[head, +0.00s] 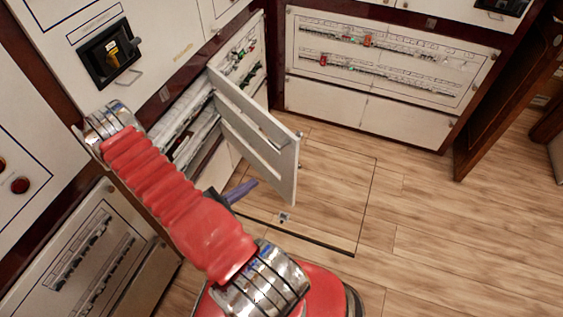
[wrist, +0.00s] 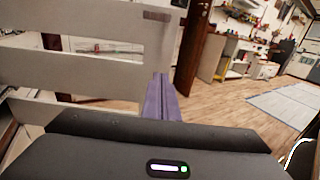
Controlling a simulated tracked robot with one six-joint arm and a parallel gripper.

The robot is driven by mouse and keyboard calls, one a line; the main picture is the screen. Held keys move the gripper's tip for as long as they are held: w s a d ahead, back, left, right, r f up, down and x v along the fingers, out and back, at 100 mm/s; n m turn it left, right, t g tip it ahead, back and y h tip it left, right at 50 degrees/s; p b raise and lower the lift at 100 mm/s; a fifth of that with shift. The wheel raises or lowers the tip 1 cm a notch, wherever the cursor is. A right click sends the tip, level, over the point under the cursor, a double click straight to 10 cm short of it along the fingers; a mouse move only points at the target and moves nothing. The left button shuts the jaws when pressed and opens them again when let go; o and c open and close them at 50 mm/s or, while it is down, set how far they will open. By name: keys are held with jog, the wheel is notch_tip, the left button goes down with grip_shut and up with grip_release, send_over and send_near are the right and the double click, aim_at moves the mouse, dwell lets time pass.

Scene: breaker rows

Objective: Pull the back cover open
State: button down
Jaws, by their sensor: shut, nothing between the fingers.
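The back cover (head: 258,133), a white panel with long slots, stands swung out from the left cabinet over the floor. Breaker rows (head: 240,58) and pale inner parts show behind it. In the wrist view the cover (wrist: 85,70) fills the left side, its slotted edge ending near the fingers. My gripper (head: 250,185) has purple fingers, shut and empty, low beside the cover's near face. In the wrist view the fingers (wrist: 162,85) point forward at the cover's free edge. I cannot tell whether they touch it.
A closed cover (head: 80,255) with breaker slots is at lower left. Another breaker panel (head: 385,58) faces out at the back. A dark brown door (head: 508,90) stands at right. A floor hatch outline (head: 345,200) lies beneath the cover. Wooden floor (head: 450,235) is clear at right.

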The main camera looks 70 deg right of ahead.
aim_at(289, 159)
jog(key=shift+x, duration=7)
